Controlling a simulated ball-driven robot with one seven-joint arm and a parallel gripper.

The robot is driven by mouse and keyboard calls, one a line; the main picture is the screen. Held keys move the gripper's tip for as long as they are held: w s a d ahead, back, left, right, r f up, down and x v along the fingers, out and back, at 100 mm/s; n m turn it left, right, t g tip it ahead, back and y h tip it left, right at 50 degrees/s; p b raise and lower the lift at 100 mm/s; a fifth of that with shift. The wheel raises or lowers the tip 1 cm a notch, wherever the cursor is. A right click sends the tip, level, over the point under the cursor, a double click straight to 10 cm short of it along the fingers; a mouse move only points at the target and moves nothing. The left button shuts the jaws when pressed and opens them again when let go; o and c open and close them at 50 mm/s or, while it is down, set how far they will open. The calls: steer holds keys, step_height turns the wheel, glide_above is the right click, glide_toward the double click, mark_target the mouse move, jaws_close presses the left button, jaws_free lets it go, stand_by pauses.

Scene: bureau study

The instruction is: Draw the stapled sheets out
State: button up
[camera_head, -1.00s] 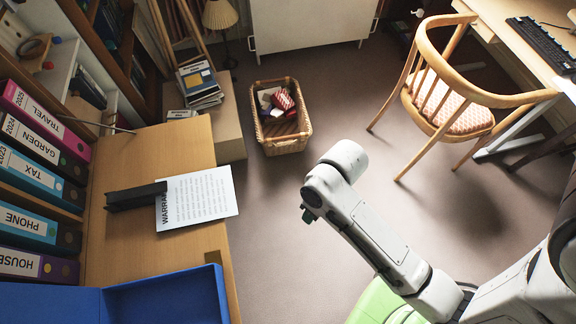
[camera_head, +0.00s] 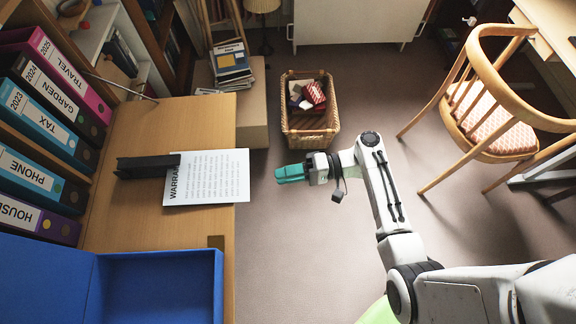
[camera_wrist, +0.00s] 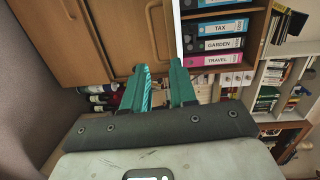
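The white sheets (camera_head: 212,178), with "WARRAN..." showing on top, lie on the wooden desk and stick out past its right edge. Their left end meets a long black stapler (camera_head: 148,167); I cannot tell how far they reach into it. My gripper (camera_head: 279,174) is in the air to the right of the sheets, apart from them, with its teal fingers pointing left at the sheets. In the wrist view the two fingers (camera_wrist: 158,68) stand apart with an empty gap between them. A thin white strip above the fingers there may be the sheets' edge; I cannot tell.
A blue open box (camera_head: 163,288) sits at the desk's (camera_head: 135,215) near end. Several labelled binders (camera_head: 45,118) stand along the left. A wicker basket (camera_head: 310,138) is on the floor beyond my gripper, and a wooden chair (camera_head: 490,110) at the right.

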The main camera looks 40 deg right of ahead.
steer(key=w+a+r+m+t, duration=0.1)
steer(key=w+a+t, duration=0.1)
steer(key=w+a, duration=0.3)
steer(key=shift+w+a+r+y, duration=0.3)
steer(key=shift+w+r, duration=0.05)
steer(key=shift+w, duration=0.65)
steer(key=shift+c, duration=0.4)
jaws_close()
steer(key=shift+r, duration=0.2)
stand_by(0.4)
steer(key=shift+d, duration=0.1)
